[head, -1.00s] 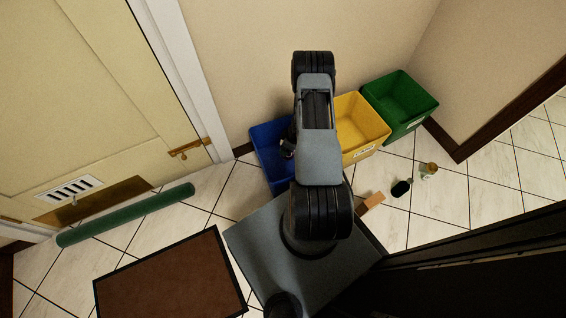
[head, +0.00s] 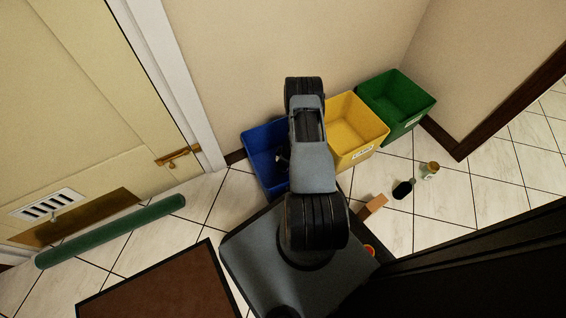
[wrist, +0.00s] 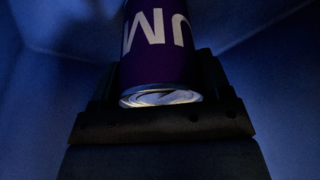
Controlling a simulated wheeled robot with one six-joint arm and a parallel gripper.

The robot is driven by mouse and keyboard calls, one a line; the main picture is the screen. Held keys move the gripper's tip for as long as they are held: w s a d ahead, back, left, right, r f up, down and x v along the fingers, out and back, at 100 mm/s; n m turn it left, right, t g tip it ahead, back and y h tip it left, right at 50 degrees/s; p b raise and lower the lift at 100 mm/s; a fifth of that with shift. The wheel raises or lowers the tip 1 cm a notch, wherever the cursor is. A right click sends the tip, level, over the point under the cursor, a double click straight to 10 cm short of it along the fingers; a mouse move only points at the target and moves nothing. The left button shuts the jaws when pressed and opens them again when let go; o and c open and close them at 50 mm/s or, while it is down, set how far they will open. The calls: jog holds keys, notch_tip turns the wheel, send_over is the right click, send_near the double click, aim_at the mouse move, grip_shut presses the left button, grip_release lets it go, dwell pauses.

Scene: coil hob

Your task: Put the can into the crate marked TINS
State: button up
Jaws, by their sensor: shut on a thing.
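A purple can (wrist: 155,45) with white letters and a silver end shows in the wrist view. My gripper (wrist: 160,88) is shut on it. Blue walls surround the can there, which fits the blue crate (head: 258,142) at the left of the crate row. In the head view my gripper (head: 283,157) is a small dark shape over or inside this crate, partly hidden by my arm. The can cannot be made out in the head view. The blue crate's label is hidden, and I cannot read which crate says TINS.
A yellow crate (head: 357,121) and a green crate (head: 398,97), both labelled, stand to the right. A wooden block (head: 373,206), a dark item (head: 402,190) and a jar (head: 430,170) lie on the tiles. A green roll (head: 110,231) and brown mat (head: 155,285) are left.

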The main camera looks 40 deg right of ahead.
jog(key=shift+f, duration=0.15)
jog(key=o, duration=1)
